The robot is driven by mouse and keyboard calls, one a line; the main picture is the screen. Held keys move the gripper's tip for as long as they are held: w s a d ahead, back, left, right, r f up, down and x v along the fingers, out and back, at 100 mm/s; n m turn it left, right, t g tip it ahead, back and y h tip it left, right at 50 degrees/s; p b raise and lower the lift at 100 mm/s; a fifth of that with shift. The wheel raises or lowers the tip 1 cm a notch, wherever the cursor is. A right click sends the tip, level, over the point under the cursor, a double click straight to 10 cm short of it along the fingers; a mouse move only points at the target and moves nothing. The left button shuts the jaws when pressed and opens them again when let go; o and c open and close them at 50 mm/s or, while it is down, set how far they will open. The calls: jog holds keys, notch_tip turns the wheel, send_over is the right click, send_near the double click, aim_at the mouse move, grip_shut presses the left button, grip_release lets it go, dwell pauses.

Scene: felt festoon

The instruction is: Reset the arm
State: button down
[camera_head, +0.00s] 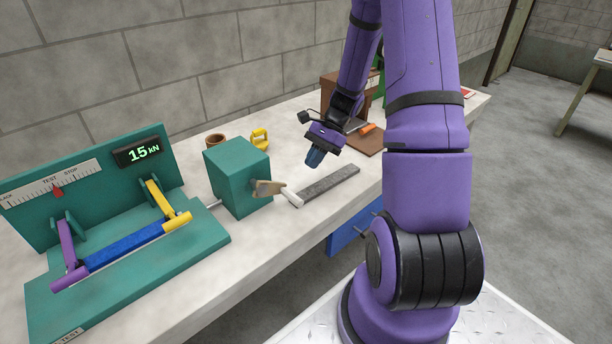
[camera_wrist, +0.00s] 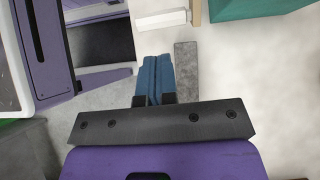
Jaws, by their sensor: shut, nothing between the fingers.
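My purple arm rises at the right of the head view and bends over the bench. My gripper (camera_head: 315,158) hangs above the bench, to the right of the green box, with its blue fingers together and nothing between them. In the wrist view my gripper (camera_wrist: 153,66) also shows its two blue fingers side by side, closed. A dark grey flat bar (camera_head: 328,185) lies on the bench below and in front of the gripper; part of it shows beside the fingers in the wrist view (camera_wrist: 187,72).
A green test rig (camera_head: 90,195) with a "15 kN" display stands at left. A green box (camera_head: 238,178) has a tan handle (camera_head: 268,188) and white-tipped lever. A brown pot (camera_head: 215,141), yellow object (camera_head: 260,139) and brown board (camera_head: 366,140) stand behind. A grey wall backs the bench.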

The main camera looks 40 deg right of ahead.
jog(key=v, duration=0.5)
jog(key=shift+d+r, duration=0.25)
jog(key=shift+d, duration=0.05)
jog(key=s+a+r+n+h, duration=0.35)
jog(key=a+r, duration=0.25)
jog(key=r, duration=0.2)
jog(key=s+a+r+n+h, duration=0.2)
jog(key=a+r+n, duration=0.35)
jog(key=r, duration=0.25)
jog(key=s+a+r+n+t+h, duration=0.1)
jog(key=s+a+r+n+t, duration=0.1)
jog(key=s+a+r+n, duration=0.2)
jog(key=s+a+r+n+t+h, duration=0.1)
jog(key=s+a+r+n+t, duration=0.2)
jog(key=s, duration=0.6)
notch_tip(320, 180, up, 3)
jog(key=shift+a+f+n+t+h, duration=0.3)
jog(key=shift+a+n+h, duration=0.1)
jog(key=shift+n, duration=0.4)
